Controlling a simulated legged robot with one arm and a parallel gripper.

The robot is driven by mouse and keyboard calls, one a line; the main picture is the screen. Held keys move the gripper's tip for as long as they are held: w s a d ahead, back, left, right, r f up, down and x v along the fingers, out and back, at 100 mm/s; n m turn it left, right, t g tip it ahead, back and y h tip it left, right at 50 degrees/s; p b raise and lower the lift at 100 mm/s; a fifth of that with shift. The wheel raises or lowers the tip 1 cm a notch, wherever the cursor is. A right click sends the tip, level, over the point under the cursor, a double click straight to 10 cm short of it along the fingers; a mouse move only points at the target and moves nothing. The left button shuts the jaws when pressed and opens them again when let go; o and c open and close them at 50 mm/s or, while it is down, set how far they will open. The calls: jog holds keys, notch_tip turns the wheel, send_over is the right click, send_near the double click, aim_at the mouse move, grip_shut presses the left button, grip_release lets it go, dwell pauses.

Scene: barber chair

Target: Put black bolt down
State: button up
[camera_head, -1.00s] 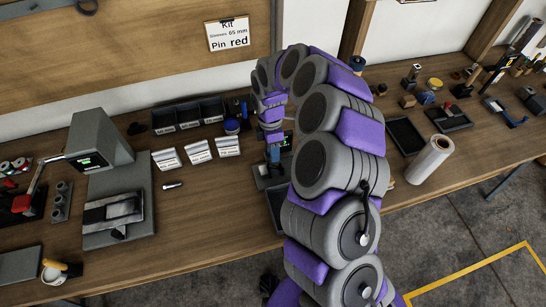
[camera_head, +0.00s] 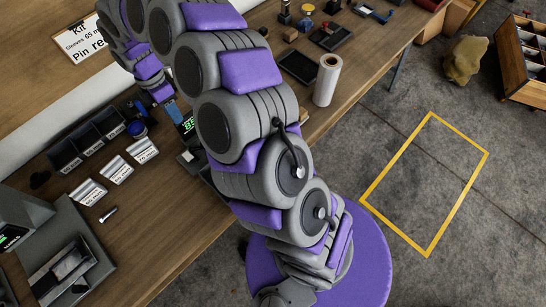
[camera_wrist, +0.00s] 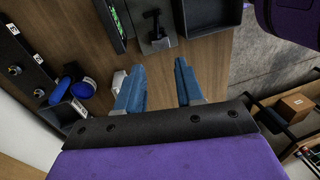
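A black T-shaped piece, which looks like the black bolt (camera_wrist: 153,26), is on a small grey plate (camera_wrist: 160,43) beside a green-lit display (camera_wrist: 116,16) in the wrist view. My gripper (camera_wrist: 158,88) has its two blue fingers spread with nothing between them. The bolt is beyond the fingertips and apart from them. In the head view, my gripper (camera_head: 172,108) is near the green display (camera_head: 188,124), and my arm hides part of that area. I cannot make out the bolt in the head view.
Black bins (camera_head: 88,142) and labelled holders (camera_head: 117,169) stand left of my arm. A silver bolt (camera_head: 108,214) lies on the wooden bench (camera_head: 150,235). A dark tray (camera_wrist: 212,14) is beside the plate. A white roll (camera_head: 327,80) stands right of my arm.

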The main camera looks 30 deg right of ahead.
jog(key=s+d+r+m, duration=0.3)
jog(key=s+r+m, duration=0.1)
jog(key=s+r, duration=0.25)
jog(key=s+d+r+m, duration=0.3)
jog(key=s+r, duration=0.2)
jog(key=s, duration=0.3)
jog(key=s+d+r+m, duration=0.1)
jog(key=s+d+m, duration=0.4)
jog(key=s, duration=0.6)
jog(key=shift+d+r+m+t, duration=0.15)
jog(key=shift+r+m+t, duration=0.2)
jog(key=shift+m, duration=0.55)
jog(key=shift+o, duration=0.5)
jog(key=s+d+f+m, duration=0.1)
jog(key=s+d+m, duration=0.2)
jog(key=s+m, duration=0.3)
jog(key=s, duration=0.3)
jog(key=shift+s+d+f+m, duration=0.2)
jog(key=shift+s+f+m, duration=0.1)
jog(key=shift+s+f, duration=0.1)
jog(key=shift+o, duration=0.9)
jog(key=shift+s, duration=0.1)
